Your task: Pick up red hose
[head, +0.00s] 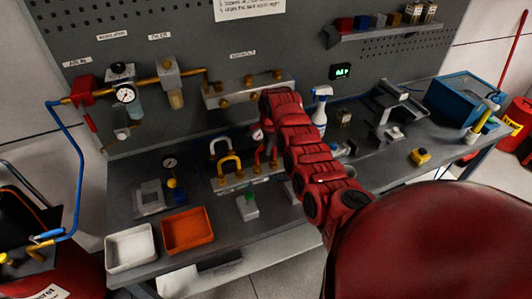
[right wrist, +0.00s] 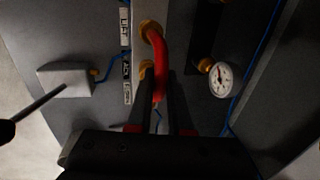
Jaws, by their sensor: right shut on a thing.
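The red hose (right wrist: 160,60) shows in the right wrist view as a curved tube. Its upper end meets a brass fitting (right wrist: 149,30) on a grey labelled strip. My right gripper (right wrist: 161,92) is shut on the lower part of the hose, with a dark finger on each side. In the head view, my right arm reaches over the bench and hides most of the gripper and hose. My left gripper is not in view.
A pressure gauge (right wrist: 220,80) sits close right of the hose in the wrist view. A white block (right wrist: 65,82) is at left. On the bench stand white (head: 131,265) and orange (head: 210,236) trays, a spray bottle (head: 321,103) and a blue box (head: 465,92).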

